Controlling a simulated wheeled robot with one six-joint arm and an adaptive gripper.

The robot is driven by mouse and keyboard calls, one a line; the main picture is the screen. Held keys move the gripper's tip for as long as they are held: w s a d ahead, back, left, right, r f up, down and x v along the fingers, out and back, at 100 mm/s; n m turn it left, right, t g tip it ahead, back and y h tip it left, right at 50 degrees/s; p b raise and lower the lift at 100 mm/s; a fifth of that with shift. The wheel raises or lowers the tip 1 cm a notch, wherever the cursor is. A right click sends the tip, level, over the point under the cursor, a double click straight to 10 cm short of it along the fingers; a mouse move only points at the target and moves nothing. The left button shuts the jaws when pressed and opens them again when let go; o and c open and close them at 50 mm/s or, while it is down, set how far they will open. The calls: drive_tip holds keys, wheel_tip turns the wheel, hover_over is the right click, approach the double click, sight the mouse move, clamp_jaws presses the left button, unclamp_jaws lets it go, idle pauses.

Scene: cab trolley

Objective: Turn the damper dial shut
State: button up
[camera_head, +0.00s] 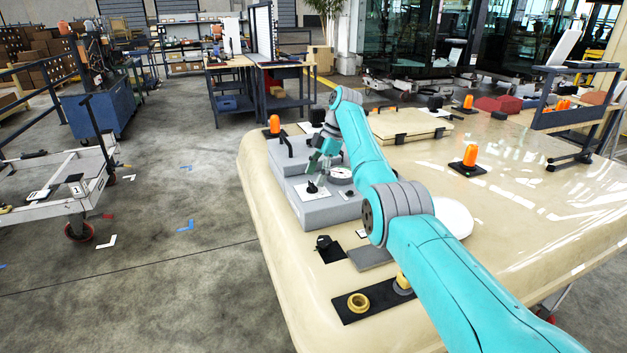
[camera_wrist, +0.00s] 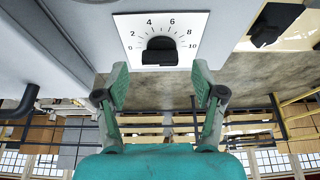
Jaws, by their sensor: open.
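The damper dial (camera_wrist: 160,52) is a black knob on a white plate (camera_wrist: 188,22) marked 0 to 10. I cannot tell clearly which number it points to. In the head view the dial (camera_head: 312,187) sits on the grey stepped box near the left edge of the beige top. My gripper (camera_wrist: 160,84) is open and empty, its green fingers spread wider than the knob. The knob lies ahead between the finger lines, and the fingers look apart from it. In the head view my gripper (camera_head: 322,164) hangs just above and behind the dial.
A round white gauge (camera_head: 341,174) is beside the dial on the grey box (camera_head: 322,212). A black knob (camera_head: 324,243) and a brass ring (camera_head: 358,302) lie nearer on the beige top (camera_head: 285,265). Orange beacons (camera_head: 470,156) stand farther back.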

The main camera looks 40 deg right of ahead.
drive_tip(key=shift+v, duration=2.7)
drive_tip(key=shift+a, duration=0.1)
